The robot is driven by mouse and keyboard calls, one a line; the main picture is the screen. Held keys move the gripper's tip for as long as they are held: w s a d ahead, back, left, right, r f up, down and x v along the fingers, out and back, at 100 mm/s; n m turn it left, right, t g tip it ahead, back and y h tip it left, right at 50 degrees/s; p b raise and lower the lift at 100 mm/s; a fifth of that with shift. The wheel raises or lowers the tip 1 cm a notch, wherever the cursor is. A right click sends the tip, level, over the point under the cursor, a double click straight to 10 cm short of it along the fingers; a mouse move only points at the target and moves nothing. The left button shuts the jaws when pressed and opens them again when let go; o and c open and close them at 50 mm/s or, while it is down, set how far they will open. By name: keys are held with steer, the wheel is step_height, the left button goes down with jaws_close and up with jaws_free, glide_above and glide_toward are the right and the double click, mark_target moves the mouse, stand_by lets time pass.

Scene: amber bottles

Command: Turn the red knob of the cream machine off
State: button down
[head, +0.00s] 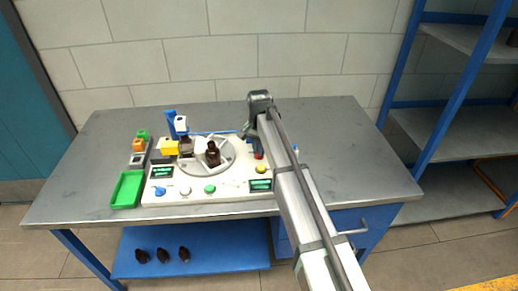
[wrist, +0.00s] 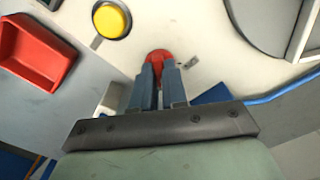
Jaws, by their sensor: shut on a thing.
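The cream machine (head: 225,188) stands on the grey table, with a round turntable and several knobs and buttons along its front. The red knob (wrist: 158,56) shows between and just beyond my fingertips in the wrist view. In the head view a small red patch of it (head: 258,155) shows beside my arm. My gripper (wrist: 159,72) is shut on the red knob, one finger on each side. My fingers cover part of the knob, so I cannot tell which way it points.
A yellow button (wrist: 112,20) and a red tray (wrist: 33,52) are near my gripper. Amber bottles (head: 212,155) stand at the turntable. A green tray (head: 127,189) lies left of the machine. Several dark bottles (head: 162,255) are on the blue lower shelf. The table's right side is clear.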

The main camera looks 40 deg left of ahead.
steer(key=shift+m, duration=1.1)
steer(key=c, duration=1.2)
jaws_free()
steer(key=shift+o, duration=0.2)
step_height(320, 180, up, 14)
steer(key=shift+f, duration=0.15)
